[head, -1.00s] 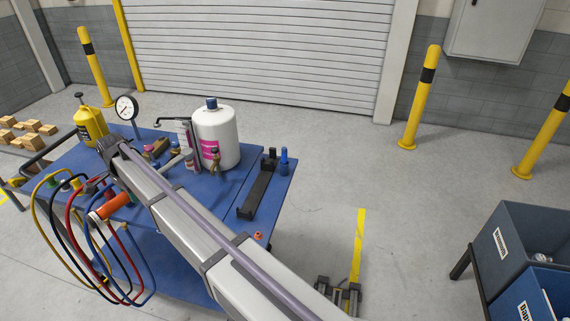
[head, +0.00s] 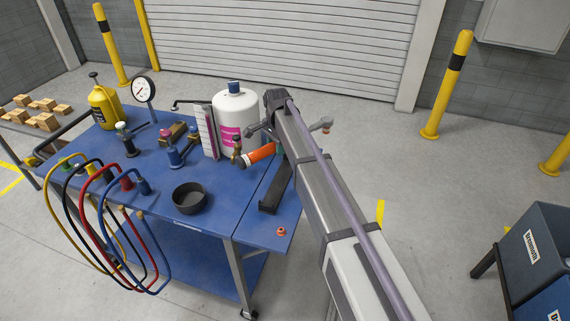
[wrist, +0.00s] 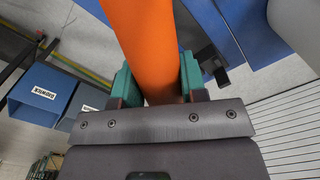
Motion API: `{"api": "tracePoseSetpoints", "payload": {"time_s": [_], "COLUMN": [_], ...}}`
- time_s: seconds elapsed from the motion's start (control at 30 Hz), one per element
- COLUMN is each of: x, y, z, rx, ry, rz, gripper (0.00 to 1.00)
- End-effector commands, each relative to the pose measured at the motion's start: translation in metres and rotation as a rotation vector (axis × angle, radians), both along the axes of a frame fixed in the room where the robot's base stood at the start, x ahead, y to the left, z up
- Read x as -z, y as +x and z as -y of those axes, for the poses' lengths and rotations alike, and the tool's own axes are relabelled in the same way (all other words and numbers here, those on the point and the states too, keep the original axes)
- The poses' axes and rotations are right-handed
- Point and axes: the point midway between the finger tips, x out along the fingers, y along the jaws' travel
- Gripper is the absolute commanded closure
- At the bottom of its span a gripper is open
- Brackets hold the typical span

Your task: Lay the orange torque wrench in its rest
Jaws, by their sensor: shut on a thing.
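The torque wrench (head: 260,153) has an orange handle that shows left of my arm in the head view, above the cart's right part. A grey end, apparently its head (head: 322,125), sticks out right of the arm. My gripper (wrist: 157,88) is shut on the orange handle, its teal pads on either side in the wrist view. In the head view the gripper is mostly hidden behind my arm. The rest appears to be the black channel (head: 268,208) on the blue side shelf, below the wrench and partly covered by my arm. The wrench is held apart from it.
A white bottle (head: 236,118) stands close behind the handle, with a brass fitting (head: 237,148) beside it. A black bowl (head: 189,197), gauge (head: 144,90), yellow jug (head: 104,106) and looped hoses (head: 110,225) occupy the cart. Blue bins (head: 540,250) stand at right.

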Motion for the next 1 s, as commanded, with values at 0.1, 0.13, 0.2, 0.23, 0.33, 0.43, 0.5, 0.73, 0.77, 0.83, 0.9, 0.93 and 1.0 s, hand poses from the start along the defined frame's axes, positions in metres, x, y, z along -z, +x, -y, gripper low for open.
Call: {"api": "tracePoseSetpoints", "payload": {"time_s": [0.1, 0.13, 0.2, 0.23, 0.33, 0.43, 0.5, 0.73, 0.77, 0.83, 0.9, 0.93, 1.0], "x": [0.033, 0.038, 0.047, 0.050, 0.053, 0.051, 0.051, 0.061, 0.064, 0.070, 0.076, 0.079, 0.085], "y": [-0.012, -0.015, -0.020, -0.021, -0.024, -0.025, -0.024, -0.024, -0.024, -0.024, -0.024, -0.024, -0.024], "z": [-0.002, -0.003, -0.004, -0.004, -0.005, -0.005, -0.005, -0.005, -0.005, -0.005, -0.005, -0.005, -0.005], "rx": [-0.238, -0.301, -0.433, -0.479, -0.578, -0.602, -0.601, -0.598, -0.598, -0.598, -0.597, -0.597, -0.597], "ry": [0.002, 0.002, 0.004, 0.005, 0.006, 0.006, 0.006, 0.006, 0.006, 0.006, 0.006, 0.006, 0.006], "rz": [-0.002, -0.003, -0.005, -0.004, -0.005, -0.006, -0.006, -0.006, -0.006, -0.006, -0.006, -0.006, -0.006], "gripper": [1.00, 1.00, 1.00, 1.00, 1.00, 1.00, 1.00, 1.00, 1.00, 1.00, 1.00, 1.00, 1.00]}}
